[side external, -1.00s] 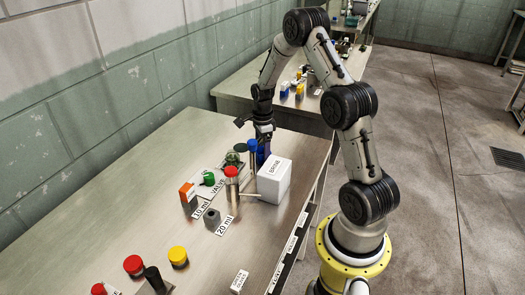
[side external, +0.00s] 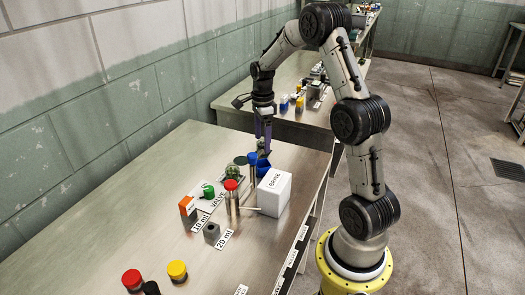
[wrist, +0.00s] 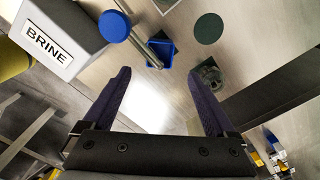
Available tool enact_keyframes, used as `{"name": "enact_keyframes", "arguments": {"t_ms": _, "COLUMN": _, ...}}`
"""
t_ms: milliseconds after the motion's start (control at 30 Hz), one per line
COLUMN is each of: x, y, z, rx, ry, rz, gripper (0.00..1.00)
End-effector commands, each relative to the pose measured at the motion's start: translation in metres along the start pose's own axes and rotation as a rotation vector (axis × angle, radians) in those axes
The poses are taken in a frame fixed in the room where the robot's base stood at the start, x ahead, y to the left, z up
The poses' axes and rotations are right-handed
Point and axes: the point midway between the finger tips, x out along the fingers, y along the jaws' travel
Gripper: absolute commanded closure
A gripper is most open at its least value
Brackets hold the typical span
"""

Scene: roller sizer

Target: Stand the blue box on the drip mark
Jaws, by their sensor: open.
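The blue box (wrist: 160,52) is an open-topped square box on the steel table, beside a metal rod in the wrist view. It also shows in the side external view (side external: 264,169), just left of the white BRINE box. My gripper (side external: 263,149) is above it, open and empty, fingers pointing down. In the wrist view the fingertips (wrist: 165,74) are apart, with the blue box ahead between them. A dark green disc (wrist: 208,28), perhaps the drip mark, lies on the table to the blue box's right; it also shows in the side view (side external: 240,160).
The white BRINE box (side external: 274,192), a blue-capped post (wrist: 114,26) and a red-capped cylinder (side external: 231,186) stand close by. A glass vessel (wrist: 208,75) is near the disc. An orange-topped block (side external: 187,206) and a grey block (side external: 211,232) stand nearer the camera.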

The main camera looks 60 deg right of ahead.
Motion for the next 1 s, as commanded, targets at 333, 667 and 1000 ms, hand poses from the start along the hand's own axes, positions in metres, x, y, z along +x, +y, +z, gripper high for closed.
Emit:
{"name": "enact_keyframes", "arguments": {"t_ms": 333, "x": -0.046, "y": 0.021, "z": 0.021, "rx": -0.183, "ry": -0.005, "rz": -0.044, "gripper": 0.09}}
{"name": "enact_keyframes", "arguments": {"t_ms": 667, "x": -0.136, "y": 0.151, "z": 0.076, "rx": -1.085, "ry": 0.024, "rz": -0.246, "gripper": 0.09}}
{"name": "enact_keyframes", "arguments": {"t_ms": 1000, "x": -0.155, "y": 0.282, "z": 0.069, "rx": -1.978, "ry": 0.153, "rz": -0.482, "gripper": 0.09}}
